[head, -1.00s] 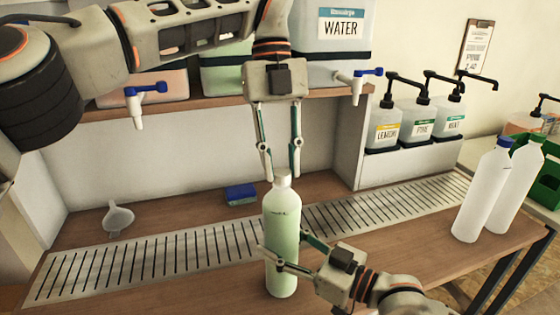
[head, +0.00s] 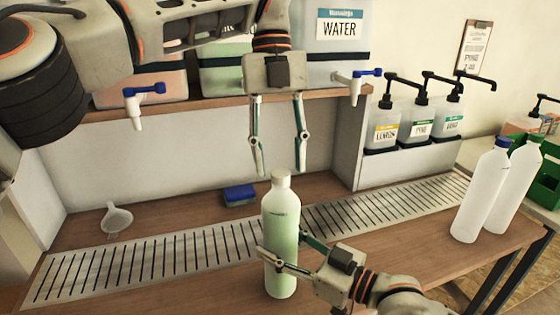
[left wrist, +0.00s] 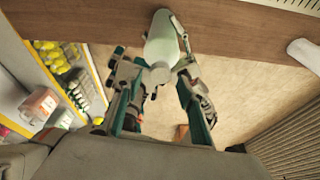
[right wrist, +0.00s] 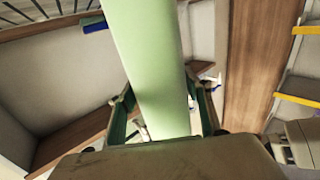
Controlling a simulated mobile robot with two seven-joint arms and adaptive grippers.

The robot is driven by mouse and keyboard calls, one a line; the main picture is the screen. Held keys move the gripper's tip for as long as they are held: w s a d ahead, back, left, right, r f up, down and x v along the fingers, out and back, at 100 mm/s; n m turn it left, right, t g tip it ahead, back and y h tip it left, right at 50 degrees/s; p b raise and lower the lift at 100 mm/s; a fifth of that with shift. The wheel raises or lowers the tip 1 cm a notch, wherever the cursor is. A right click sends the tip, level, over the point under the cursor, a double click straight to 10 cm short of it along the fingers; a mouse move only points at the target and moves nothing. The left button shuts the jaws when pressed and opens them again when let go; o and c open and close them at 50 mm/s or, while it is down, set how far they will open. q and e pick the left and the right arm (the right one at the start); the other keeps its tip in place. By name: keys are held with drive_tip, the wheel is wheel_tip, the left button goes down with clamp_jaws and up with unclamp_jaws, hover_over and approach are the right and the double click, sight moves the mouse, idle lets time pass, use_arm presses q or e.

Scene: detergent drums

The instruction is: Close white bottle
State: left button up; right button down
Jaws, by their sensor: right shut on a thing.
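The white bottle (head: 281,215) stands upright at the counter's front edge and looks pale green from its contents. Its narrow pale top (head: 280,175) shows no blue cap; I cannot tell whether a white cap sits on it. My right gripper (head: 284,250) is shut around its lower body, and the bottle also fills the middle of the right wrist view (right wrist: 150,65). My left gripper (head: 279,171) is open, pointing down, with its fingers apart on either side just above the bottle's top. The bottle is also seen from above in the left wrist view (left wrist: 162,42).
Two white bottles, one with a blue cap (head: 502,142), stand at the right counter end. A funnel (head: 117,219) and blue sponge (head: 240,194) lie at the left. A slatted drain grate (head: 150,264) crosses the counter. Taps (head: 358,85) hang from the shelf above.

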use_arm(q)
drive_tip(key=shift+r, duration=1.7)
drive_tip(key=shift+c, duration=0.5)
drive_tip(key=n, duration=0.3)
drive_tip(key=shift+s+r+n+t, duration=0.1)
drive_tip(key=shift+r+n+t, duration=0.2)
drive_tip(key=shift+n, duration=0.1)
drive_tip(key=n, duration=0.4)
drive_tip(key=shift+s+r+t+y, duration=0.1)
drive_tip(key=shift+r+t+y, duration=0.2)
drive_tip(key=shift+t, duration=0.1)
drive_tip(key=n, duration=0.2)
drive_tip(key=r+n+t, duration=0.1)
drive_tip(key=n, duration=0.4)
drive_tip(key=shift+s+d+r+t, duration=0.1)
drive_tip(key=shift+r+t, duration=0.2)
drive_tip(key=shift+r, duration=0.1)
